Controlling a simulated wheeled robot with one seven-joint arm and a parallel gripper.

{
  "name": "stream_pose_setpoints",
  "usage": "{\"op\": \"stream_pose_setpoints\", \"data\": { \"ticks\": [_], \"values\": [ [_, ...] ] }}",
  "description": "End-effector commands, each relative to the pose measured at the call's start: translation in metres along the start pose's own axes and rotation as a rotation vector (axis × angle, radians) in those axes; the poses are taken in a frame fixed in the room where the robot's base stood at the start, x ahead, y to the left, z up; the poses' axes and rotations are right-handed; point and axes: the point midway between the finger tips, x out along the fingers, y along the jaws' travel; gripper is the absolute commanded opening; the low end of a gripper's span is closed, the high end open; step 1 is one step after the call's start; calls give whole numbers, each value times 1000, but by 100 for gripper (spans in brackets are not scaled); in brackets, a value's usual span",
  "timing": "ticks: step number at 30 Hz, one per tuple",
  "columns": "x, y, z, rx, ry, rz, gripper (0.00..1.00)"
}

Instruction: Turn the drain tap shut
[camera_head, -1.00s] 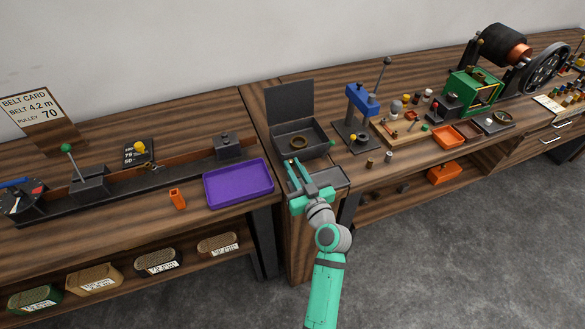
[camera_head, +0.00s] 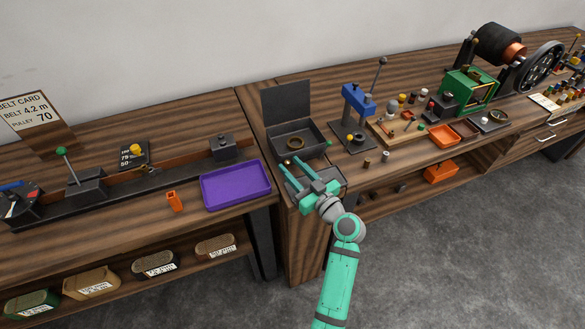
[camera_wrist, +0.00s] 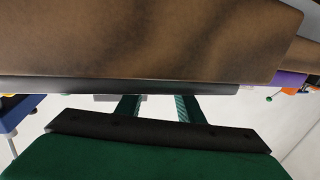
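A dark grey basin (camera_head: 316,139) with a raised back plate stands on the bench and holds a brass-coloured ring (camera_head: 295,142). A small green and orange part shows at the basin's right front corner; it may be the drain tap, but it is too small to tell its position. My gripper (camera_head: 291,163) is just in front of the basin, over a grey ledge, its two fingers spread and pointing toward the basin. Nothing shows between them. In the wrist view the fingers (camera_wrist: 157,108) are also apart, below a dark edge and brown wood.
A purple tray (camera_head: 236,203) lies left of my gripper, with an orange block (camera_head: 174,202) beside it. A blue press (camera_head: 357,103) stands right of the basin. Orange (camera_head: 444,144) and brown trays are farther right. Open floor lies in front.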

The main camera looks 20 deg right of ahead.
Motion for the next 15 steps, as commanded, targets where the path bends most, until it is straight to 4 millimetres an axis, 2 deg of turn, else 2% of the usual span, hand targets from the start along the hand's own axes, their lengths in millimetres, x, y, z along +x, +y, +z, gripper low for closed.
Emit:
{"op": "stream_pose_setpoints", "data": {
  "ticks": [4,8,15],
  "values": [
    [-1,0,0,0,1,0,34],
    [-12,0,0,0,1,0,34],
    [-56,0,0,-1,1,3,34]
  ]
}}
